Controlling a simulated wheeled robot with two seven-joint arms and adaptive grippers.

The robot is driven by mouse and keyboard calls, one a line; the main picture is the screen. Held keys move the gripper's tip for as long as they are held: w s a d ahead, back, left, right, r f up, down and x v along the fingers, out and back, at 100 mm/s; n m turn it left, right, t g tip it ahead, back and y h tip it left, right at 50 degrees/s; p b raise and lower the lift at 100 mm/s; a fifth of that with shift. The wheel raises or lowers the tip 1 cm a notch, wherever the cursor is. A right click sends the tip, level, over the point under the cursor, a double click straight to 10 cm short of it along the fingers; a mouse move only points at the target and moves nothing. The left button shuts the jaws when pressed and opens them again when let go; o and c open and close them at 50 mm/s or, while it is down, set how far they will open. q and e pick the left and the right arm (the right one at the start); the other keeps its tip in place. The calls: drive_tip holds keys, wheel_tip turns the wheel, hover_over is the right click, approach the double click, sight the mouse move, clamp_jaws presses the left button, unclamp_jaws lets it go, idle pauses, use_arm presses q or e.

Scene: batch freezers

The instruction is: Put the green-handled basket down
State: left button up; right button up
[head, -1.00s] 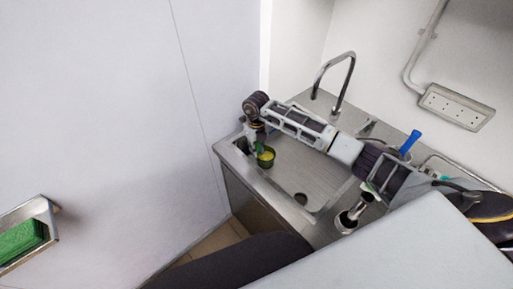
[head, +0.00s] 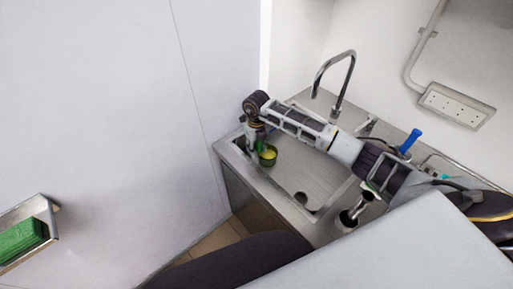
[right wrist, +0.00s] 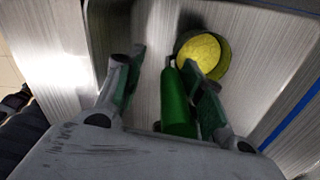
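The green-handled basket (head: 271,160) stands at the left end of the sink in the head view, a small dark round cup with yellow contents. In the right wrist view the basket (right wrist: 180,50) is just beyond my fingers, upper right of centre. Its green handle (right wrist: 177,105) lies between the fingers. My right gripper (right wrist: 165,82) is open around the handle, with a clear gap on the left side and the right finger close beside or touching it. My right gripper (head: 257,140) hangs over the sink's left end in the head view. My left gripper is not in view.
The steel sink unit (head: 322,173) is mostly clear to the right of the basket. A tall tap (head: 350,72) stands behind it. A blue-handled tool (head: 412,140) stands beyond my right arm. A white wall (head: 95,100) rises close on the left, with a green-filled dispenser (head: 25,238).

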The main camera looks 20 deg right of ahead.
drive_tip(key=shift+r, duration=0.15)
wheel_tip(320, 180, up, 12)
drive_tip(key=b, duration=0.2)
idle(0.5)
idle(1.3)
drive_tip(key=shift+o, duration=0.6)
drive_tip(key=shift+s+a, duration=0.1)
